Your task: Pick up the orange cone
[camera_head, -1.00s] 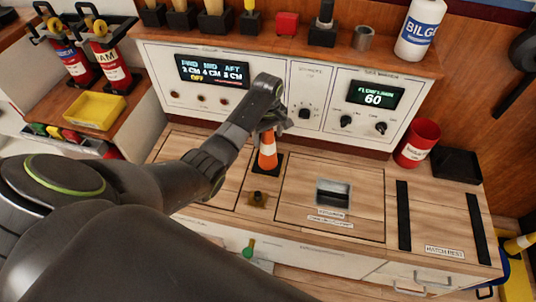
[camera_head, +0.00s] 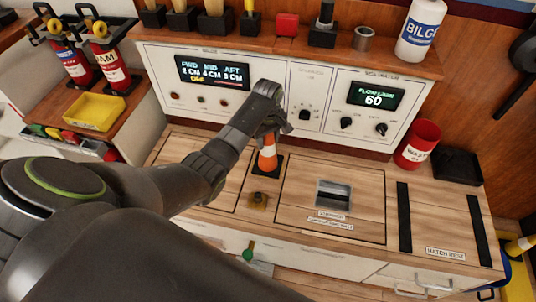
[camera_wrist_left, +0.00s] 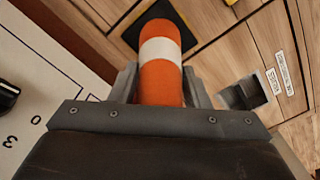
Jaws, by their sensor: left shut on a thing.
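The orange cone (camera_head: 268,155) has a white band and stands on a black square base on the wooden counter, below the white control panel. My left gripper (camera_head: 272,128) reaches down over it from above and is shut on its upper part. In the left wrist view the cone (camera_wrist_left: 161,75) sits between the two fingers of the left gripper (camera_wrist_left: 160,90), and its black base lies on or close to the wood; I cannot tell if it touches. My right gripper is not in view.
The control panel (camera_head: 213,105) rises just behind the cone. A hatch with a recessed handle (camera_head: 333,194) lies to its right, and a small brass fitting (camera_head: 258,201) in front.

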